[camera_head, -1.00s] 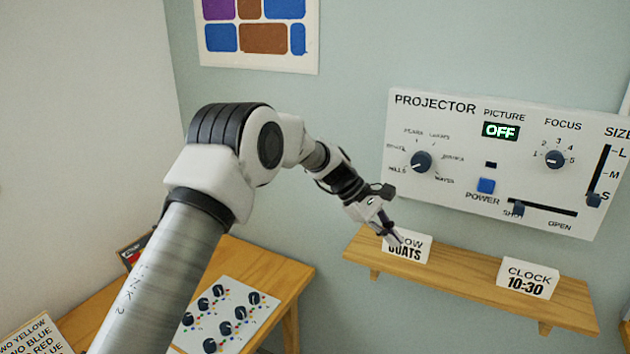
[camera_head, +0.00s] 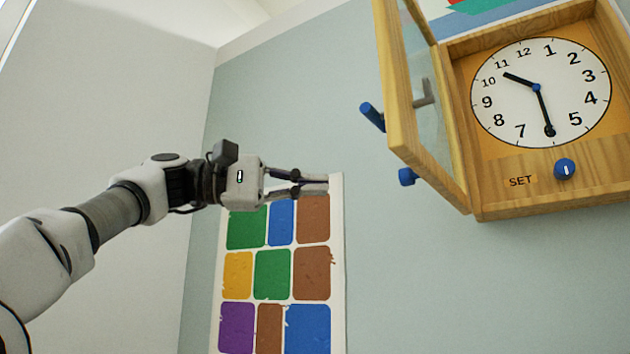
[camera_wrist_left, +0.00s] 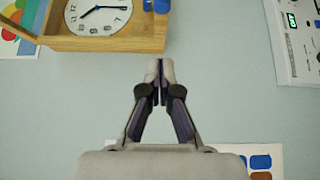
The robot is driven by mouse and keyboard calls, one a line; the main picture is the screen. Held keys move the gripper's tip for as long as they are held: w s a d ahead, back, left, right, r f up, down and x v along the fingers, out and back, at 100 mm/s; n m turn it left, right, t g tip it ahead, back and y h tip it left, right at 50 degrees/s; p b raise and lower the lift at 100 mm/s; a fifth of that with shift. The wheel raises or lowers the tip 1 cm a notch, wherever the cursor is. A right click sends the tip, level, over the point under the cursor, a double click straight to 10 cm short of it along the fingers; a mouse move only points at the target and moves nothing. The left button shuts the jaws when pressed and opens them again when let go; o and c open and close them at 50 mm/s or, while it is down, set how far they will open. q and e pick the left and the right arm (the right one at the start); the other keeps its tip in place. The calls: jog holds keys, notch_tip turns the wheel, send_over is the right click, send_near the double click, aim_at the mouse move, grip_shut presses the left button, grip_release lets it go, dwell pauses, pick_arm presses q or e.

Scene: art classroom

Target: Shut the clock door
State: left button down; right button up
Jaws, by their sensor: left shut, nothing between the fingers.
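The wooden wall clock (camera_head: 480,215) is at the upper right of the head view, its white dial (camera_head: 540,95) uncovered. Its glazed wooden door (camera_head: 402,110) stands open, swung out from the left side of the case. A blue handle (camera_head: 371,115) and a blue knob-like part (camera_head: 407,177) show at the door. My left gripper (camera_head: 328,184) is shut and empty, to the left of the door and apart from it, pointing right. In the left wrist view the gripper (camera_wrist_left: 158,65) is just below the clock's wooden edge (camera_wrist_left: 100,44). My right gripper is not in view.
A poster of coloured blocks (camera_head: 275,275) hangs on the wall behind and below the gripper. A blue set knob (camera_head: 564,169) is on the clock's lower panel. The projector panel (camera_wrist_left: 292,40) shows at the right of the left wrist view. The wall between gripper and door is clear.

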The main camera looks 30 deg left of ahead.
pick_arm(q)
jog(key=s+d+x, duration=0.1)
jog(key=x, duration=0.8)
jog(key=shift+d+p, duration=0.4)
jog(key=shift+p, duration=0.05)
